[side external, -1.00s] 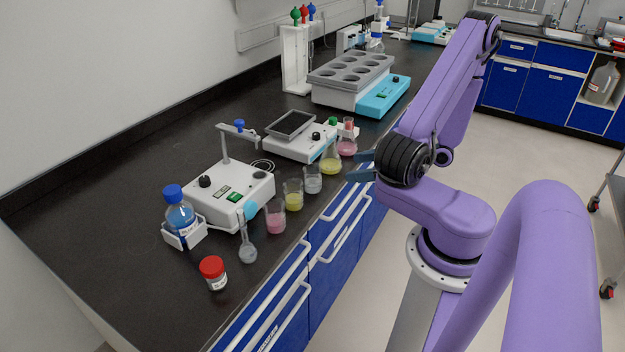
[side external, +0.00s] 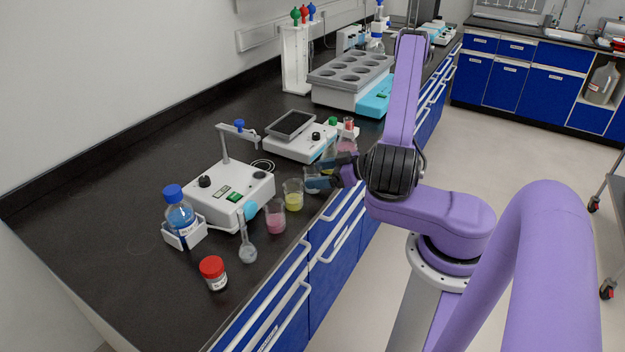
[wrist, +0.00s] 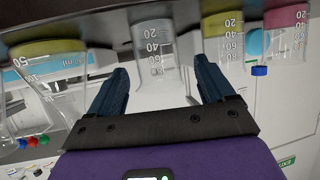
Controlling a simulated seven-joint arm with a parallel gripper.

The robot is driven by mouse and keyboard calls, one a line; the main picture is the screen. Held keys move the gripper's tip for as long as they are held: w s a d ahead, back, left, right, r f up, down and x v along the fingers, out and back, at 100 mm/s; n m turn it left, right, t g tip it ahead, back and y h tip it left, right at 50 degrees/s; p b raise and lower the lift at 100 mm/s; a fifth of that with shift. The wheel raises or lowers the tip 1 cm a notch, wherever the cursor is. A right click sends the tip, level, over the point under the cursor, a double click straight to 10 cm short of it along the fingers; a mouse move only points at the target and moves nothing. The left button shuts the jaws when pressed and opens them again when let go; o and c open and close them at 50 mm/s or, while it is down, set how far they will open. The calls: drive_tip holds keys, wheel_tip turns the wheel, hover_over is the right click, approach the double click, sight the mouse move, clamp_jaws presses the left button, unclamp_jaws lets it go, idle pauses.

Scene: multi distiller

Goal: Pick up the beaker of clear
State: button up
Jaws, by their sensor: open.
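The beaker of clear (side external: 311,175) stands near the front edge of the bench, partly hidden by my gripper (side external: 325,180) in the side view. In the wrist view, which looks upside down, the clear beaker (wrist: 153,50) appears between the ends of my two dark fingers (wrist: 161,68). The fingers are open, one to each side of it, with gaps showing; I cannot tell how deep it sits between them. The beaker is upright on the bench.
A yellow beaker (side external: 293,196) and a pink beaker (side external: 275,216) stand close by on one side. A yellow flask (wrist: 48,70) is on the other side. A hotplate stirrer (side external: 225,192) and a scale (side external: 300,140) stand behind. Free floor lies in front of the bench.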

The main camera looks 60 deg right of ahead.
drive_tip(key=shift+x, duration=1.2)
drive_tip(key=c, duration=1.1)
